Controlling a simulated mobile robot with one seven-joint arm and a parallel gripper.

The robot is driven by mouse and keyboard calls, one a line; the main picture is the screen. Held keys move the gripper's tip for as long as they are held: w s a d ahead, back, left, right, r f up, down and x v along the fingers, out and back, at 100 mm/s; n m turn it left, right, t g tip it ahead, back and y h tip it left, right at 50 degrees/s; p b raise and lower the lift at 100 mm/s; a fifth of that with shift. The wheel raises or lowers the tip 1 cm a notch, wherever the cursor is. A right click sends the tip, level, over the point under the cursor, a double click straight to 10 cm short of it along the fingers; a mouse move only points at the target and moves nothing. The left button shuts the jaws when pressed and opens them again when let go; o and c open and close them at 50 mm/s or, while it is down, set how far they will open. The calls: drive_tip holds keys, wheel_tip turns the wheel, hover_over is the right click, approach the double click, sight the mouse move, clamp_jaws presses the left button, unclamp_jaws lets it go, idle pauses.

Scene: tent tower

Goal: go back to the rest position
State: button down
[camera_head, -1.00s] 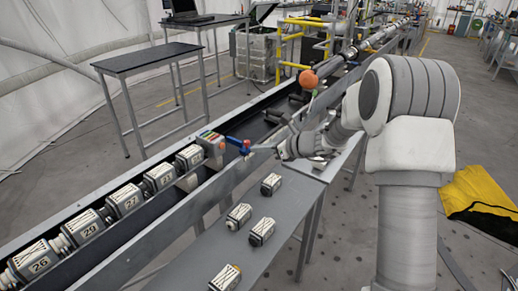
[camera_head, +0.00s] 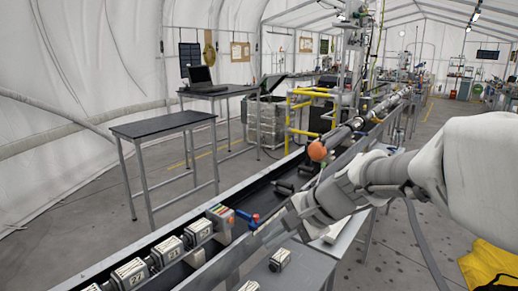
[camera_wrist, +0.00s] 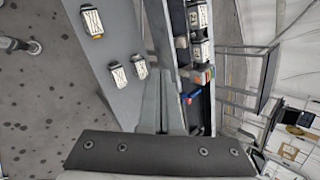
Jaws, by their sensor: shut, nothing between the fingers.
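My gripper (camera_head: 268,236) is in front of the conveyor channel in the head view, with my arm reaching in from the right. In the wrist view my gripper (camera_wrist: 162,92) shows its fingers together and empty. It hangs in the air above the gap between the grey side table (camera_wrist: 115,75) and the channel (camera_wrist: 207,110). No object is in its grasp. Its tips are small and hard to make out in the head view.
A black table (camera_head: 160,124) stands behind.

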drive_tip(key=s+d+r+n+h+p, duration=0.1)
drive_tip(key=s+d+n+h, duration=0.2)
drive_tip(key=s+d+n, duration=0.2)
drive_tip(key=s+d+r+n+t+h+p, duration=0.1)
drive_tip(key=s+d+n, duration=0.4)
drive_tip(key=s, duration=0.7)
drive_tip(key=d+r+h, duration=0.1)
drive_tip(key=h, duration=0.1)
drive_tip(key=shift+s+r+n+h, duration=0.2)
drive_tip(key=shift+s+n+h, duration=0.1)
drive_tip(key=shift+n+h, duration=0.1)
drive_tip(key=shift+a, duration=0.15)
